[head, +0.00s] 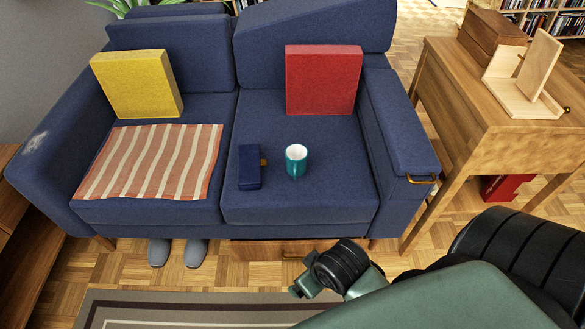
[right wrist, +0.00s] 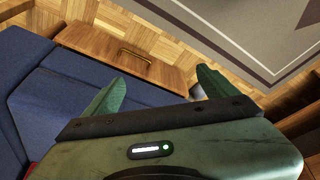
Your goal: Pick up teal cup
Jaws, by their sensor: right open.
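The teal cup (head: 296,165) stands upright on the right seat cushion of the blue sofa (head: 300,207). Its inside is white and its handle points toward the front. My right gripper (head: 301,289) is low in front of the sofa, below and apart from the cup. In the right wrist view my right gripper (right wrist: 160,82) has its two green fingers spread, with nothing between them. The cup does not show in that view. My left gripper is not in view.
A dark blue case (head: 249,168) lies just left of the cup. A red cushion (head: 323,80) stands behind it. A striped cloth (head: 150,162) covers the left seat. The sofa's right armrest (head: 402,125) and a wooden desk (head: 480,105) stand right. A drawer (right wrist: 120,42) sits under the sofa.

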